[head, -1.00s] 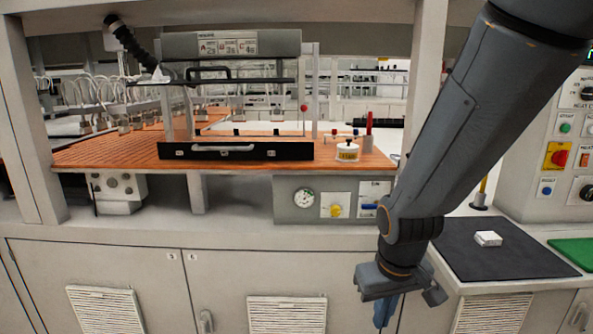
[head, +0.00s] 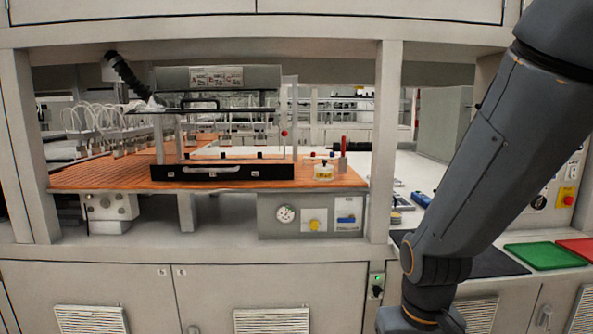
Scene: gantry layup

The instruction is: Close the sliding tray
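The sliding tray (head: 270,173) has a long black front with a pale bar handle (head: 213,172). It sits low at the front of a grey frame fixture (head: 225,77), above an orange perforated bench top (head: 90,178). A white flat surface shows just behind the black front. I cannot tell from this angle how far the tray stands out. My arm comes down on the right side of the head view, well to the right of the tray. Its wrist runs off the bottom edge, so my gripper fingers are hidden.
A white yellow-labelled pot (head: 323,171) and a red upright pin (head: 343,152) stand right of the tray. A grey upright post (head: 386,140) stands between the fixture and my arm. Green (head: 545,256) and red (head: 580,247) mats lie at the right.

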